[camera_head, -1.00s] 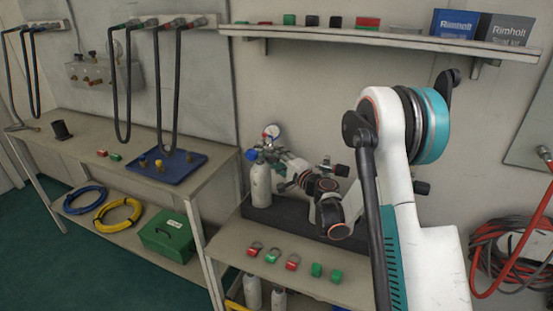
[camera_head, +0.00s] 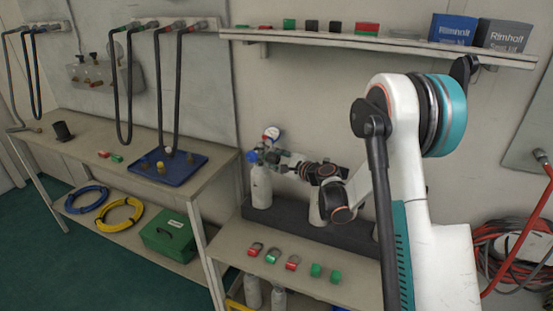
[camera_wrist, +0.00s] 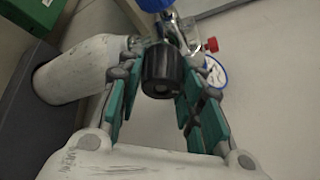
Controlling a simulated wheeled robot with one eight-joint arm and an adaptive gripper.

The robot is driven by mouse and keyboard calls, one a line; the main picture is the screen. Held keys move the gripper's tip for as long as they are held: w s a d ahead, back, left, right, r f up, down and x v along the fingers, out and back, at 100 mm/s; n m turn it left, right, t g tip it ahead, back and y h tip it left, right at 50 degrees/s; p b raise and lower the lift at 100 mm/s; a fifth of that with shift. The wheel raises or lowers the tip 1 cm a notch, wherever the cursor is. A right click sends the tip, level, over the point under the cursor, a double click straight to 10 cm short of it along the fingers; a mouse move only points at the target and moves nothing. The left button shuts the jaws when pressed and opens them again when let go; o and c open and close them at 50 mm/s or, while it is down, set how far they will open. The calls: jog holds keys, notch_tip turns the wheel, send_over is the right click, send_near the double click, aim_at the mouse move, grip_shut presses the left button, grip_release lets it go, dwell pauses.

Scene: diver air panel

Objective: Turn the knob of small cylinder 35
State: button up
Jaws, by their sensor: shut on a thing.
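A small white cylinder (camera_head: 261,187) stands at the left end of the dark rack on the low bench. Its number cannot be read. In the wrist view, the cylinder (camera_wrist: 75,70) lies to the left, with its black knob (camera_wrist: 162,72) facing me. My gripper (camera_wrist: 158,85) has its teal-padded fingers on both sides of that knob and is shut on it. In the head view, my gripper (camera_head: 284,165) is at the cylinder's valve, mostly hidden by my wrist. A round gauge (camera_head: 272,132) and a blue regulator knob (camera_head: 252,156) sit by the valve.
A small red knob (camera_wrist: 211,44) is close to my right finger. The dark rack (camera_head: 290,217) runs right under my arm. Several red and green tags (camera_head: 272,256) lie in front of it. A blue tray (camera_head: 168,166) is on the left bench. A shelf (camera_head: 390,42) hangs above.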

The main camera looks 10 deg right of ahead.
aim_at(276, 155)
jog(key=m+g+y+p, duration=0.1)
jog(key=m+g, duration=0.1)
jog(key=m, duration=0.2)
jog(key=shift+r, duration=0.1)
jog(key=shift+m+g+y+p, duration=0.3)
jog(key=shift+m+g+y, duration=0.55)
jog(key=shift+m, duration=0.75)
jog(key=shift+g, duration=0.25)
jog(key=o, duration=1)
jog(key=shift+o, duration=0.2)
notch_tip(276, 155, up, 10)
jog(key=shift+f, duration=0.1)
